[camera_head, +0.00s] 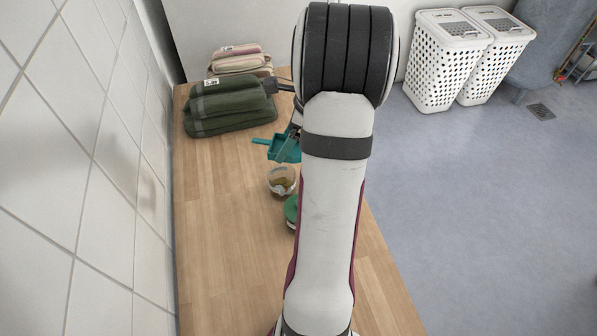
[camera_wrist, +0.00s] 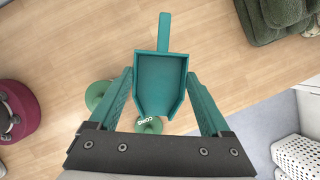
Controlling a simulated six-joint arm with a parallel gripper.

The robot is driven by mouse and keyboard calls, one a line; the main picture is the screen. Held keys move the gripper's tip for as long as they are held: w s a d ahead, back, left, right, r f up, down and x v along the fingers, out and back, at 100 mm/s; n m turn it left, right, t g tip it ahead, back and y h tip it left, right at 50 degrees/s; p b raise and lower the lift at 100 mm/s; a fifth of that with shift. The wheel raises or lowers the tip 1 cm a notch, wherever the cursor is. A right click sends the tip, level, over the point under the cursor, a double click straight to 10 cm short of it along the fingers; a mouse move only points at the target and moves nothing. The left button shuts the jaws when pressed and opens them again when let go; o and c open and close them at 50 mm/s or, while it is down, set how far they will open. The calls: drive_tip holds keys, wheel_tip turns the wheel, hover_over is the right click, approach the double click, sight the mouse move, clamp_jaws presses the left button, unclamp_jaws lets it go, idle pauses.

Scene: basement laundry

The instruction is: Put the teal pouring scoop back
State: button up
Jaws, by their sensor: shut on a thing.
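The teal pouring scoop (camera_head: 286,149) is in the air above the wooden counter, partly hidden by my arm, with its handle pointing left. In the wrist view the scoop (camera_wrist: 160,82) lies between my two fingertips, its open tray facing the camera and its handle pointing up the picture. My gripper (camera_wrist: 160,76) is shut on the sides of the scoop's tray. In the head view my gripper is mostly hidden behind my arm. A clear round container (camera_head: 281,187) with something brownish-green in it stands on the counter just in front of the scoop.
A green round item (camera_head: 291,211) stands beside the container, partly behind my arm. Folded dark green towels (camera_head: 230,106) and pale and pink ones (camera_head: 240,60) lie at the far end. A tiled wall bounds the left. White baskets (camera_head: 447,62) stand on the floor. The near counter is bare.

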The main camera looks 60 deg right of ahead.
drive_tip(key=s+d+f+m+h, duration=0.1)
drive_tip(key=s+d+f+m, duration=0.3)
drive_tip(key=s+d, duration=0.85)
drive_tip(key=w+f, duration=0.2)
drive_tip(key=w, duration=0.1)
drive_tip(key=w+f, duration=0.2)
drive_tip(key=w, duration=0.1)
drive_tip(key=w+f, duration=0.2)
drive_tip(key=w, duration=0.1)
drive_tip(key=shift+w+d+f, duration=0.15)
drive_tip(key=shift+w+f, duration=0.05)
drive_tip(key=shift+f, duration=2)
drive_tip(key=o, duration=1.2)
drive_tip(key=shift+f, duration=0.1)
